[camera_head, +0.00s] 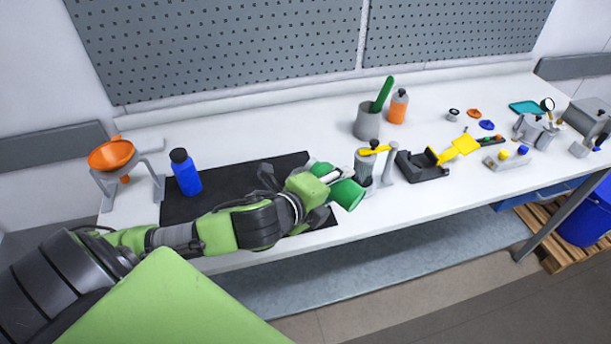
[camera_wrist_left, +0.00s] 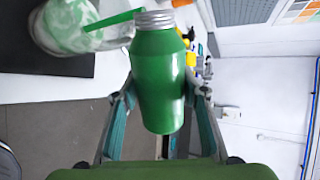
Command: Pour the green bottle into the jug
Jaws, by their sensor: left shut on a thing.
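The green bottle (camera_wrist_left: 158,80) is held between the fingers of my left gripper (camera_wrist_left: 160,112), which is shut on its body. Its silver threaded neck has no cap and the bottle lies about level. A thin green stream runs from its mouth toward the jug (camera_wrist_left: 68,28), a pale, see-through vessel with green inside. In the head view the green bottle (camera_head: 348,194) shows its wide end beyond my left gripper (camera_head: 333,178). There the jug is mostly hidden behind my gripper. My right gripper is not in view.
A black mat (camera_head: 185,207) lies under my arm, with a blue bottle (camera_head: 185,172) on it. An orange funnel (camera_head: 112,154) on a stand is at left. A grey cup (camera_head: 368,122), an orange bottle (camera_head: 398,106) and a grey holder (camera_head: 386,168) stand close on the right.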

